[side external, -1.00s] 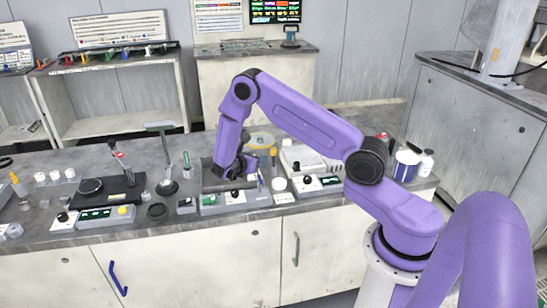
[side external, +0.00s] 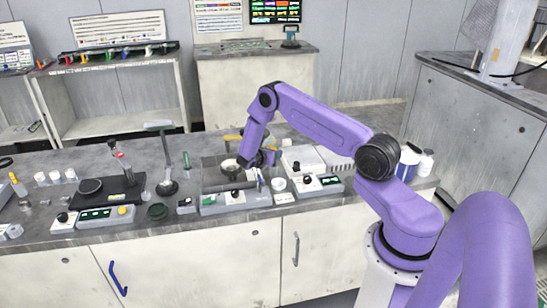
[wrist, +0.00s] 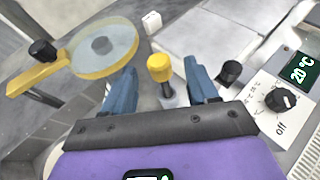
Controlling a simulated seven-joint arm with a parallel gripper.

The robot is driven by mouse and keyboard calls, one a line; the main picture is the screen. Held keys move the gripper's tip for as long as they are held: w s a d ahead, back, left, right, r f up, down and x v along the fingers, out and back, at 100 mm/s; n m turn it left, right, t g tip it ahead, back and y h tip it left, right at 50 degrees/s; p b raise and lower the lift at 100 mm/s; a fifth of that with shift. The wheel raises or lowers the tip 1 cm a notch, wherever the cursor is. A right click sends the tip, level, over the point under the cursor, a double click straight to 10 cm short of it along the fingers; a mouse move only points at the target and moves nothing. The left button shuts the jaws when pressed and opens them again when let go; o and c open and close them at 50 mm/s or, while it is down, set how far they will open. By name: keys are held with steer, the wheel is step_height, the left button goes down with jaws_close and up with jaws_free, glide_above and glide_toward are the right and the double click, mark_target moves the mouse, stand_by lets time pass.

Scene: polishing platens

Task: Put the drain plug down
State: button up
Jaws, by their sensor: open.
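My gripper (wrist: 160,72) is open, with one blue finger on each side of a yellow-topped peg (wrist: 159,66). The peg has a grey lower part and may be the drain plug; I cannot tell for certain. Gaps show between the yellow top and both fingers. In the side view my gripper (side external: 267,157) is low, at the right edge of a grey basin (side external: 209,181). The peg's foot is hidden by my gripper in the wrist view.
A yellow-rimmed disc with a handle (wrist: 92,56) is left of the fingers. A black-capped post (wrist: 230,72) stands close to the right finger. A white control box with a black dial (wrist: 278,99) is farther right. Several small instruments crowd the bench on the left.

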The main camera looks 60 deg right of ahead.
steer(key=shift+x, duration=1.55)
jaws_close()
steer(key=shift+r, duration=0.2)
